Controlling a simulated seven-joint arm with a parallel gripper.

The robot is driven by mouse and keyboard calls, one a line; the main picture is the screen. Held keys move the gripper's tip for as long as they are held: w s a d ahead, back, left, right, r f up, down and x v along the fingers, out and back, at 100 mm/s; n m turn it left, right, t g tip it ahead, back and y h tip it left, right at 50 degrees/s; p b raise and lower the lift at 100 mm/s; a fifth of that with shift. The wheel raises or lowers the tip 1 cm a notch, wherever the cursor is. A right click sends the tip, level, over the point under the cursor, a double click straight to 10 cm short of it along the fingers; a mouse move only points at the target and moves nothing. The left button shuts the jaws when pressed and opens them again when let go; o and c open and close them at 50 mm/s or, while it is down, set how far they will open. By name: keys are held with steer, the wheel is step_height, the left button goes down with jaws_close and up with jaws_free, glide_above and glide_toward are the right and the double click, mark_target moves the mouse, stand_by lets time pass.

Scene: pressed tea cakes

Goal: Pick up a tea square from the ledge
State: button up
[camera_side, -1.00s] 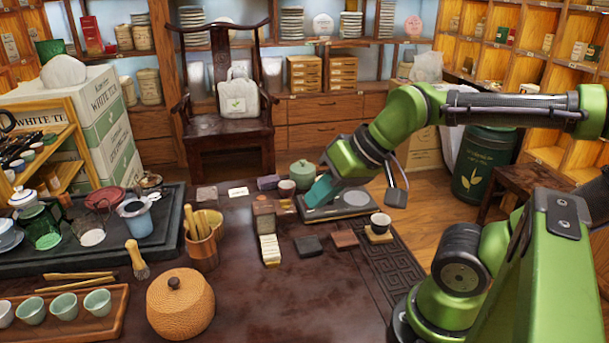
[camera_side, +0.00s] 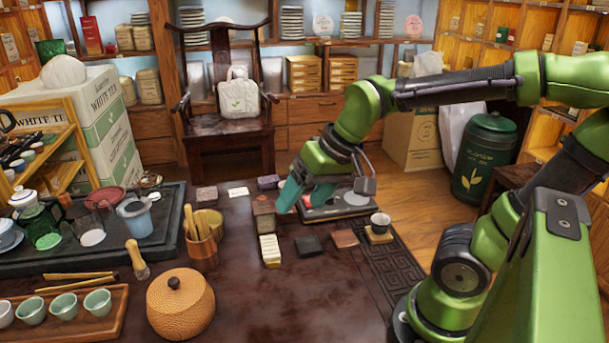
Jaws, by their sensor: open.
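Several small squares lie on the dark table: a black one (camera_side: 309,245), a reddish-brown one (camera_side: 344,239), a purple one (camera_side: 268,182) and a dark mottled one (camera_side: 206,193). A brown block (camera_side: 264,222) stands behind a row of pale upright pieces (camera_side: 270,252). I cannot tell which part is the ledge.
A wooden tool cup (camera_side: 202,250) and a woven round jar (camera_side: 180,304) stand left of the squares. The front middle of the table is clear.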

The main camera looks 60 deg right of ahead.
steer(key=w+d+f+m+g+h, duration=0.1)
steer(key=w+d+f+g, duration=0.1)
steer(key=w, duration=0.4)
steer(key=w+d+f+m+g, duration=0.1)
steer(key=w+f+m+g, duration=0.15)
steer(key=w, duration=0.25)
steer(key=m, duration=0.1)
glide_above(271, 251)
steer(key=shift+g+h, duration=0.35)
steer(key=shift+h, duration=0.05)
steer(key=f, duration=1.1)
steer(key=shift+w+f, duration=0.1)
steer(key=shift+w, duration=0.2)
steer(key=shift+s+f, duration=0.2)
steer(key=shift+f, duration=2.5)
steer(key=shift+c, duration=0.3)
steer(key=c, duration=1.1)
